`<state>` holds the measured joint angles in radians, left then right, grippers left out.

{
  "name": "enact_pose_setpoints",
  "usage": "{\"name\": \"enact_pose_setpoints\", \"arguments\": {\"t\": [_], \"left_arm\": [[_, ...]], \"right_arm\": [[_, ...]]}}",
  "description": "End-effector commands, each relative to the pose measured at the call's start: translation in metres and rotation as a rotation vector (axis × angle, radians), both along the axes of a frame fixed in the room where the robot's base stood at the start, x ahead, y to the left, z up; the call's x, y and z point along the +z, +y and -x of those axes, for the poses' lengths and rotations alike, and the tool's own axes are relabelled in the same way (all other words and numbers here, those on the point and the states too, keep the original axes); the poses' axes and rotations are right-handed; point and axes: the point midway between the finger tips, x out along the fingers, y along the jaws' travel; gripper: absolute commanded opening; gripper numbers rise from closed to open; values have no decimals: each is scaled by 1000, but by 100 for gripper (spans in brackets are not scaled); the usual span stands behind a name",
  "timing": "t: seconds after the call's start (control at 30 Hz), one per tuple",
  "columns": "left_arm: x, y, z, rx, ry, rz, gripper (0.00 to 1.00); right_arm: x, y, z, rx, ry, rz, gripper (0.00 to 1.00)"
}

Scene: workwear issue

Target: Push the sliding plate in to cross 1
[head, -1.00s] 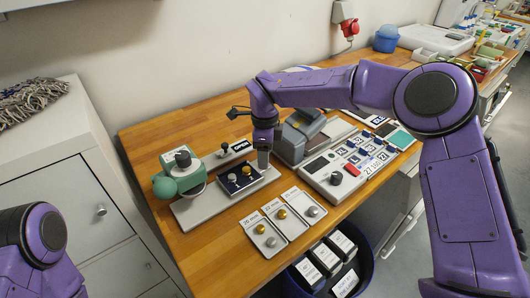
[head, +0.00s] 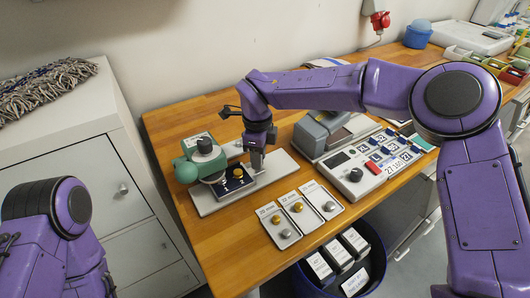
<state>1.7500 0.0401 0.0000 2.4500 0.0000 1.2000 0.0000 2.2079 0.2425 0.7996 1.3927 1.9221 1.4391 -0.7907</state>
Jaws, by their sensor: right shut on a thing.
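The sliding plate (head: 238,183) is a dark navy plate with a gold stud on top. It lies on the light grey base (head: 208,208) of a green press with a black knob (head: 204,146), and its left part is under the press head. My right gripper (head: 257,166) points down at the plate's right end and is shut on it. The exact contact is too small to see clearly. I cannot make out cross 1. My left gripper is out of view; only part of my left arm shows at lower left.
Three small trays (head: 268,211) with gold and silver studs lie in front of the base. A grey control box (head: 342,190) with a red switch stands to the right. A blue bin (head: 376,250) with boxes is below the table edge. A white cabinet (head: 90,180) stands left.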

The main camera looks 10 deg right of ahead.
Motion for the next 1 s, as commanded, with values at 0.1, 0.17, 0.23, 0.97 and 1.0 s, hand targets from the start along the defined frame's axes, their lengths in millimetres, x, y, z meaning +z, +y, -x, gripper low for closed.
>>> {"name": "enact_pose_setpoints", "arguments": {"t": [0.1, 0.17, 0.23, 0.97, 1.0], "left_arm": [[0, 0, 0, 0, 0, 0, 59], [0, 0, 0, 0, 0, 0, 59], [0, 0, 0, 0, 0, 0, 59], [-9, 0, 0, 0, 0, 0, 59], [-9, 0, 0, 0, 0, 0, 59]], "right_arm": [[-1, 0, 0, 1, 0, 0, 0], [-1, 0, 0, 1, 0, 0, 42], [-1, 0, 0, 0, 1, 0, 55], [90, 0, -1, 0, 0, -1, 55], [95, 0, -1, 0, 0, 0, 55]]}}
